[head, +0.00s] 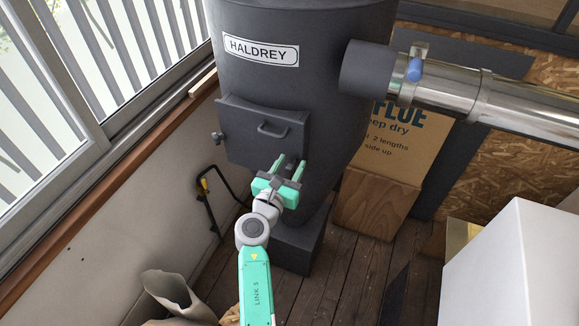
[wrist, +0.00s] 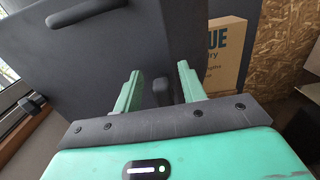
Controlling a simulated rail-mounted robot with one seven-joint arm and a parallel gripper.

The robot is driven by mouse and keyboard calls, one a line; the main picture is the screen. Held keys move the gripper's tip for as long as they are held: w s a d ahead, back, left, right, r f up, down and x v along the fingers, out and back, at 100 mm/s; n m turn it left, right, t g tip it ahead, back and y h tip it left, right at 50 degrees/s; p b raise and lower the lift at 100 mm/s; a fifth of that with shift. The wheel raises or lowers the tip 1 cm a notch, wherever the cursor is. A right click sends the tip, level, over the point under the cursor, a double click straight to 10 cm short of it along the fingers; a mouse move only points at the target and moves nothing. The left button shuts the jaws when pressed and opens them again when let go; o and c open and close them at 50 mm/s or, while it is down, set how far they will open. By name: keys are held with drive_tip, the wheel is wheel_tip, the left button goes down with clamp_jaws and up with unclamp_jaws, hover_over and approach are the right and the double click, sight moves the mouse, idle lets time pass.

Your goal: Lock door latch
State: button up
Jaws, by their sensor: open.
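The dark grey door (head: 255,133) is on the front of the drum labelled HALDREY and lies close against it; I cannot tell if it is fully shut. Its bar handle (head: 272,130) is near the upper right, and it also shows at the top of the wrist view (wrist: 85,10). My gripper (head: 288,166) is open just below the door's lower right corner, fingers pointing at the drum. In the wrist view a dark upright lever, seemingly the latch (wrist: 162,92), stands between the two green fingers, with gaps beside it. Whether it is locked is unclear.
A small dark knob (head: 217,138) sits at the door's left edge. A steel flue pipe (head: 450,88) runs right from the drum. A cardboard box (head: 390,140) stands behind, a white box (head: 515,265) at right. The windowed wall is close on the left.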

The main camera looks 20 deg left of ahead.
drive_tip(key=shift+c, duration=0.4)
clamp_jaws()
drive_tip(key=m+b, duration=0.2)
drive_tip(key=m, duration=0.1)
drive_tip(key=d+m, duration=0.1)
drive_tip(key=shift+f+m+b, duration=0.25)
drive_tip(key=shift+m+b, duration=0.15)
drive_tip(key=shift+d+f+m+b, duration=0.25)
drive_tip(key=shift+f+m+b, duration=0.1)
drive_tip(key=shift+m+b, duration=1.55)
drive_tip(key=shift+d+f+m+b, duration=0.3)
drive_tip(key=shift+m+b, duration=0.95)
drive_tip(key=shift+m, duration=1.2)
drive_tip(key=shift+d+f+m+b, duration=0.2)
drive_tip(key=shift+f+m+b, duration=0.15)
drive_tip(key=shift+m+b, duration=1.55)
drive_tip(key=shift+m, duration=0.45)
